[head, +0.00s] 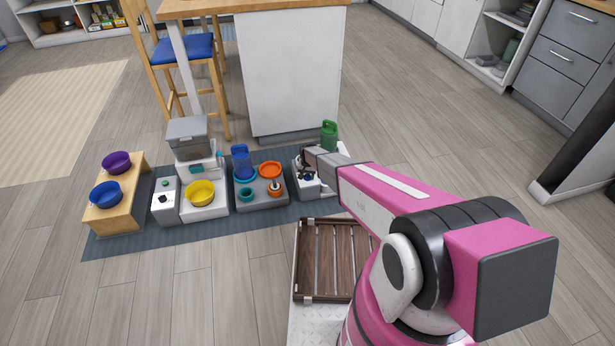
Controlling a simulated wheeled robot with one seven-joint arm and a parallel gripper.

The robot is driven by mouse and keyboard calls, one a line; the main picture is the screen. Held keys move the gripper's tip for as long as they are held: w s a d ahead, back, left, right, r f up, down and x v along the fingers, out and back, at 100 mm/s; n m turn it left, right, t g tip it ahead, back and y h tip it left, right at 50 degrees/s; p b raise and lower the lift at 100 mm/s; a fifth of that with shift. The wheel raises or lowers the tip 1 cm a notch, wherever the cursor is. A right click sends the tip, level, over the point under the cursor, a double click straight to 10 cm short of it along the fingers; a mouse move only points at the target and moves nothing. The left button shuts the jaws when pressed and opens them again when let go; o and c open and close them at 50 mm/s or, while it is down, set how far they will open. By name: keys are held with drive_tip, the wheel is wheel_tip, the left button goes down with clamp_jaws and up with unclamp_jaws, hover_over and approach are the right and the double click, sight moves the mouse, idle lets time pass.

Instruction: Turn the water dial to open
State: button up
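My gripper (306,174) is a small dark shape at the end of my pink arm. It is over a white unit (303,190) at the right end of the row. It is too small and overlapped to tell whether its fingers are open or touching anything. Any dial on this unit is hidden or cannot be told from the gripper. A green container (329,135) stands at the back of the same unit. Farther left, a small white box (158,211) has a black knob (162,198) and a green spot on it. I cannot tell which part is the water dial.
A grey mat (120,246) lies under the row. On it are a wooden stand (134,215) with purple and blue bowls, a feeder (188,140) with a yellow bowl (200,193), and a grey unit (262,201) with a blue container and small bowls. A counter and stool stand behind.

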sight(308, 175)
drive_tip(key=shift+o, duration=0.8)
wheel_tip(308, 175, up, 11)
drive_tip(key=shift+s, duration=0.1)
drive_tip(key=s+d+r, duration=0.7)
drive_tip(key=s+r, duration=0.3)
drive_tip(key=s, duration=0.1)
drive_tip(key=s+d+r+n, duration=0.1)
drive_tip(key=s+d+r, duration=0.7)
drive_tip(key=s+r, duration=0.3)
drive_tip(key=s+d+r, duration=0.8)
drive_tip(key=s+r, duration=0.2)
drive_tip(key=s, duration=0.2)
drive_tip(key=shift+d+r, duration=0.25)
drive_tip(key=shift+r, duration=0.05)
